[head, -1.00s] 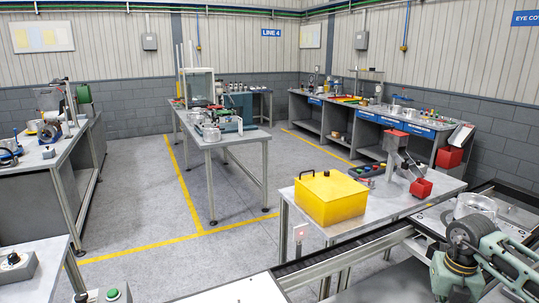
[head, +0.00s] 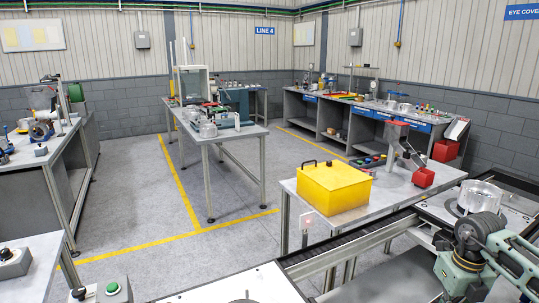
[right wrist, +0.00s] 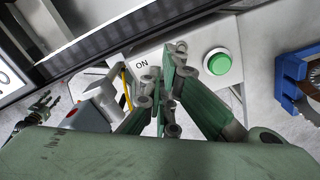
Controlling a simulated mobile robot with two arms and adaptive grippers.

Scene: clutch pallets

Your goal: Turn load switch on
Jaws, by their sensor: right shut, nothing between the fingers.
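In the right wrist view a pale panel carries an "ON" label (right wrist: 142,64) and a round green button (right wrist: 217,62). My right gripper (right wrist: 165,75) is shut and empty in front of the panel, beside the label and left of the button. Its fingers hide part of the panel, so I cannot tell the load switch or its position there. In the head view a control box with a green button (head: 112,288) stands at the bottom left edge, with a black knob (head: 79,293) beside it. My right gripper is outside the head view.
A yellow box (head: 335,187) and a red bin (head: 424,177) stand on the bench at right. A dark rail (head: 340,245) runs along its front. Another black-knobbed box (head: 14,262) is at far left. A blue part (right wrist: 293,80) lies right of the panel. The floor between benches is clear.

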